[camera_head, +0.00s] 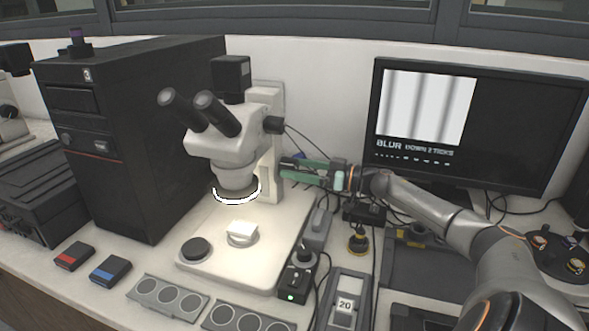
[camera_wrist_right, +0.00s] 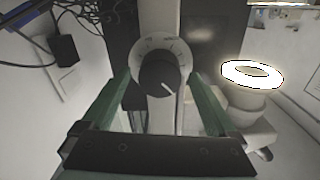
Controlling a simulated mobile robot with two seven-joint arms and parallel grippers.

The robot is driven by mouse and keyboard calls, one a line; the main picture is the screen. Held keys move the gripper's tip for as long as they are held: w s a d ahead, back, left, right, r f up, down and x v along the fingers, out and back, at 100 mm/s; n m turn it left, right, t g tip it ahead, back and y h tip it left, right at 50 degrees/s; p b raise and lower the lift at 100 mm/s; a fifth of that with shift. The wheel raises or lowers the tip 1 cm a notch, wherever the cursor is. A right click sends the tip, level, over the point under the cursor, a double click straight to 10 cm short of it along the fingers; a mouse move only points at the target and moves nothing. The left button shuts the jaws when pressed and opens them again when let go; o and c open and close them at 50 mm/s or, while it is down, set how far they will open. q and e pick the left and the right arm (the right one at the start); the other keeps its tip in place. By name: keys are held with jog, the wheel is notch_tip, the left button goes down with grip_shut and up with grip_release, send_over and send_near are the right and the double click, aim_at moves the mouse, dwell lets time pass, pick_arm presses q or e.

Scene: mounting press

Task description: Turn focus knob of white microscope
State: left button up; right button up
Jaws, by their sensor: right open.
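The white microscope (camera_head: 222,150) stands on its pale base with twin black eyepieces and a lit ring light (camera_head: 237,196). The ring light also shows in the right wrist view (camera_wrist_right: 252,74). A round black focus knob (camera_wrist_right: 163,78) with a white pointer line sits on a marked dial on the column. My right gripper (camera_head: 284,170) is open at the column's right side. In the wrist view its green fingers (camera_wrist_right: 163,82) lie on either side of the knob, with gaps visible. In the head view the gripper hides this knob. My left gripper is not in view.
A monitor (camera_head: 520,130) shows blurred grey stripes and the word "BLUR" above smaller text. A large black cabinet (camera_head: 150,140) stands left of the microscope. Cables, a small black box with a green light (camera_head: 296,283) and other devices crowd the bench on the right.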

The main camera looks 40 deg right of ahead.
jog(key=shift+w+a, duration=0.25)
jog(key=shift+w, duration=0.2)
jog(key=c, duration=1.4)
jog(key=shift+o, duration=0.2)
jog(key=shift+r+n+p, duration=0.1)
jog(key=shift+n+p, duration=0.25)
jog(key=shift+n, duration=0.65)
jog(key=o, duration=1.4)
jog(key=shift+c, duration=0.2)
